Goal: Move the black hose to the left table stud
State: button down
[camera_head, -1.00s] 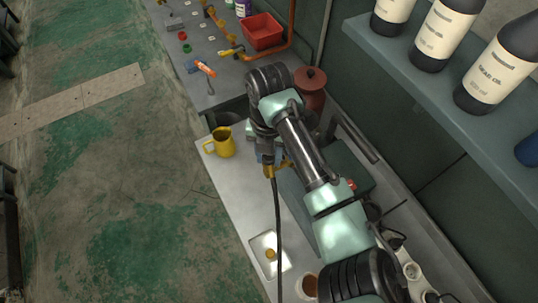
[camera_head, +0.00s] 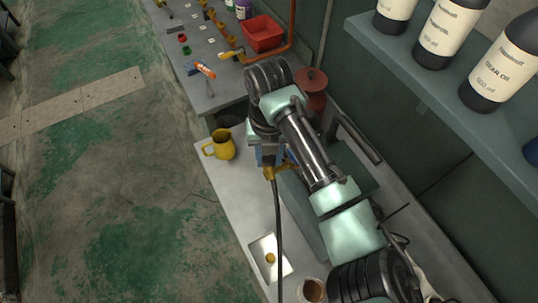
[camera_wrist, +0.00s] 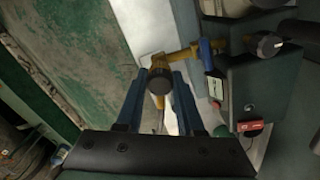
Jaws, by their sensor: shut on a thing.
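My gripper (camera_wrist: 158,92) has its two blue fingers shut on the yellow end fitting (camera_wrist: 157,80) of the black hose. In the head view my gripper (camera_head: 268,158) is above the grey bench, right of the yellow mug. The black hose (camera_head: 278,235) hangs down from the yellow fitting towards the bottom edge of the picture. A brass stud (camera_head: 270,257) stands on a pale square plate (camera_head: 262,246) on the bench, below my gripper in the picture. In the wrist view a yellow port (camera_wrist: 181,53) with a blue valve (camera_wrist: 205,53) lies just beyond the held fitting; I cannot tell whether they touch.
A yellow mug (camera_head: 221,146) stands near the bench's left edge. A cup (camera_head: 312,290) of brown liquid stands near the plate. A dark green box with a gauge (camera_wrist: 268,45) and a red switch (camera_wrist: 250,126) is at right. Bottles (camera_head: 447,33) stand on a shelf.

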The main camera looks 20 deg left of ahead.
jog(key=shift+f+n+b, duration=0.1)
jog(key=shift+n+b, duration=0.65)
jog(key=shift+n, duration=0.35)
jog(key=shift+n+b, duration=0.6)
jog(key=shift+c, duration=2.2)
grip_release()
